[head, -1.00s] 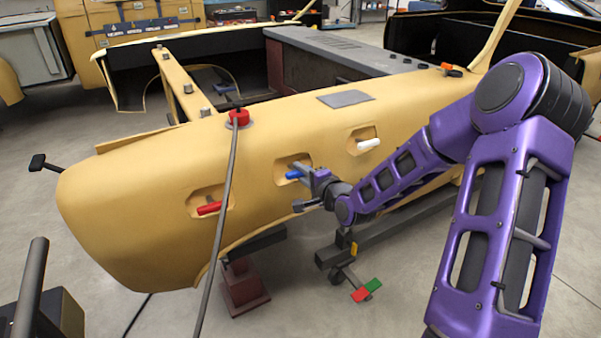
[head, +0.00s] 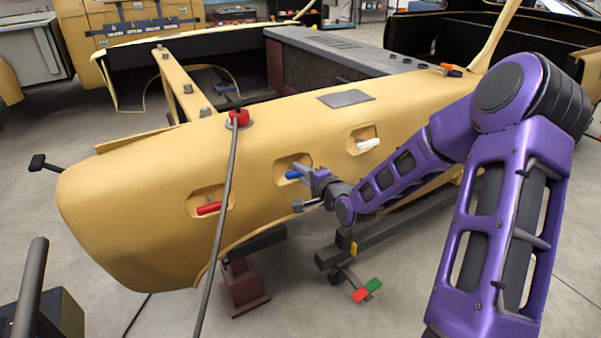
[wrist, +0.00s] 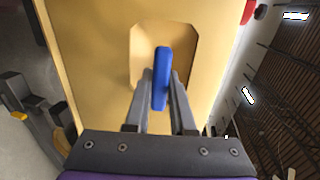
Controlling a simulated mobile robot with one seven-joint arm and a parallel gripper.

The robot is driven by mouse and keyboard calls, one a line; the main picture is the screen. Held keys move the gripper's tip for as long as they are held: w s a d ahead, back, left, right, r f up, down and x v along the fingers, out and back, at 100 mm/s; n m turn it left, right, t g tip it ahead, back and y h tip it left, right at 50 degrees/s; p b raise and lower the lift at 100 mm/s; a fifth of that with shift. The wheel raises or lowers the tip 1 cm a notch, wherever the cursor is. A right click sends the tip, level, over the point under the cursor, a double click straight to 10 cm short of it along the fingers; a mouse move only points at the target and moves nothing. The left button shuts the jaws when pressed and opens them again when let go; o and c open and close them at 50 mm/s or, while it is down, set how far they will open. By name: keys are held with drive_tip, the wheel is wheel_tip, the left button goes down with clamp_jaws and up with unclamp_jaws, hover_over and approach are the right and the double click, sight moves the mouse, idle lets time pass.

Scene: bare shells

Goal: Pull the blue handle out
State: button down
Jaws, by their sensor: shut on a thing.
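The blue handle (head: 293,174) sits in a recess in the side of the yellow shell, between a red handle and a white handle. In the wrist view the blue handle (wrist: 161,78) stands between the two grey fingers of my gripper (wrist: 162,85). My gripper (head: 308,172) is shut on the blue handle, reaching in from the right in the head view. The fingers hide part of the handle and of its recess (wrist: 140,48).
The red handle (head: 209,208) is to the left and the white handle (head: 368,144) to the right, each in its own recess. A grey cable hangs from a red cap (head: 239,118) down the shell's side (head: 120,200). A dark stand beam (head: 375,238) runs below my arm.

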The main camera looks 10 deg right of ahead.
drive_tip(key=shift+s, duration=0.1)
idle(0.3)
drive_tip(key=shift+p+v, duration=0.7)
drive_tip(key=shift+v, duration=0.45)
drive_tip(key=c, duration=0.8)
unclamp_jaws()
drive_tip(key=shift+o, duration=0.2)
drive_tip(key=shift+s, duration=0.1)
